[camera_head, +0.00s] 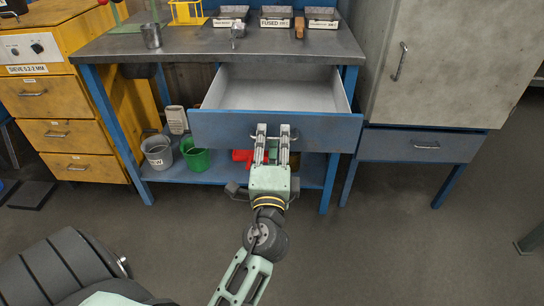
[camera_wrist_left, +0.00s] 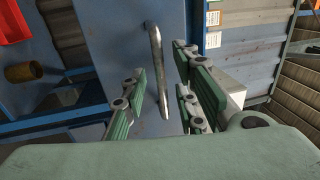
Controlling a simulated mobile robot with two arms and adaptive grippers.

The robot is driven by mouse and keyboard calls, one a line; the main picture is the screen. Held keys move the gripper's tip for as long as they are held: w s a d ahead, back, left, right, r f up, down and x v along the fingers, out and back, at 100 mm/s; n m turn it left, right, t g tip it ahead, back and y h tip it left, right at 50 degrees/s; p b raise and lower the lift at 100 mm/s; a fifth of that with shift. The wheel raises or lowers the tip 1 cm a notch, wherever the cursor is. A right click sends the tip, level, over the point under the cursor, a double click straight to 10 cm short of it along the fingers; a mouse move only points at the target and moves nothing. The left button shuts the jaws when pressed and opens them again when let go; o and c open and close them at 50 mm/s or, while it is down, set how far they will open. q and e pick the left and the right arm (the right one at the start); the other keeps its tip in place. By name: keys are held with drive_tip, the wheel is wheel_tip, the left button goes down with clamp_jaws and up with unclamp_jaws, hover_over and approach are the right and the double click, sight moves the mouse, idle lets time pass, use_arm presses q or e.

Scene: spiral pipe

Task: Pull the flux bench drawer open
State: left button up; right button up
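The bench drawer (camera_head: 220,128) has a blue front and a pale grey, empty inside. It stands pulled well out from under the grey bench top (camera_head: 180,45). My left gripper (camera_head: 273,130) is at the middle of the drawer front, at its handle. In the left wrist view the metal bar handle (camera_wrist_left: 158,70) lies between the green-padded fingers of my left gripper (camera_wrist_left: 160,75), with gaps on both sides. The gripper is open around the handle, not clamped on it. My right gripper is out of view.
A yellow drawer cabinet (camera_head: 75,120) stands left and a grey cabinet (camera_head: 430,70) right. Under the drawer, a shelf (camera_head: 225,172) holds a green bucket (camera_head: 196,158) and a grey bucket (camera_head: 157,155). Labelled trays (camera_head: 277,17) sit on the bench top. The floor in front is clear.

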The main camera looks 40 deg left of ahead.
use_arm(q)
drive_tip(key=v, duration=1.1)
drive_tip(key=shift+s, duration=0.1)
